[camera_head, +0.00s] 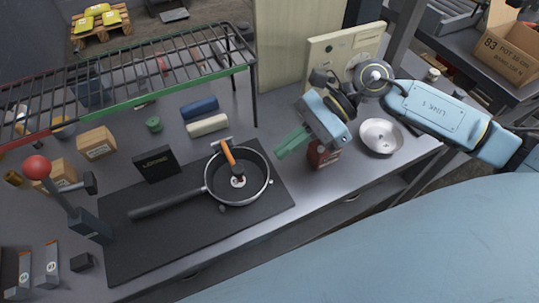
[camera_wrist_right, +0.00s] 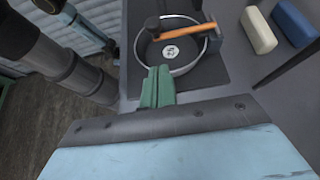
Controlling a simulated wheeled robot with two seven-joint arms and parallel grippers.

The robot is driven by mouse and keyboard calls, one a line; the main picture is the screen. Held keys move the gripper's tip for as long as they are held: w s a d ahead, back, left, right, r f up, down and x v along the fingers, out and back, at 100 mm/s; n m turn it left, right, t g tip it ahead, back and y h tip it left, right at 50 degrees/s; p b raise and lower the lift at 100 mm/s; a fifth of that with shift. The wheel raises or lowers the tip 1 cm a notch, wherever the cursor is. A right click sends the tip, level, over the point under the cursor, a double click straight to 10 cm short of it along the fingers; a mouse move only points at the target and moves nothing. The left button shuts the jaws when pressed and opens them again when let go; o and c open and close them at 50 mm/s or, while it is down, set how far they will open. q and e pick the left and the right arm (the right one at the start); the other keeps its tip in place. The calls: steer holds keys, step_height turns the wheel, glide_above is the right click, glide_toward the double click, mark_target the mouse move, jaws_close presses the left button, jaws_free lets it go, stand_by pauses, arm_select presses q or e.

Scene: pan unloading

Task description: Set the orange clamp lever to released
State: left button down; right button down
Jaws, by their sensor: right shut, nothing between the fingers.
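The orange clamp lever (camera_head: 229,154) stands over the black pan (camera_head: 240,199) on the dark mat (camera_head: 130,258). In the right wrist view the lever (camera_wrist_right: 191,32) lies across the pan's upper part, from a dark knob at its left to a grey post at its right. My right gripper (camera_head: 280,153) has green fingers, shut and empty, to the right of the pan in the head view. In the right wrist view the fingers (camera_wrist_right: 158,72) overlap the pan's near rim; I cannot tell whether they touch. My left gripper is not in view.
A wire rack (camera_head: 130,85) with a green front bar spans the back left. A black box (camera_head: 156,164) stands behind the pan handle. A red-knobbed lever (camera_head: 37,167) stands at the left. A silver bowl (camera_head: 381,137) and a red container (camera_head: 322,156) are near my right arm.

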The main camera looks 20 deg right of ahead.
mark_target(253, 183)
steer(key=p+x, duration=0.1)
steer(key=x, duration=0.8)
steer(key=shift+r, duration=0.1)
steer(key=shift+r, duration=0.25)
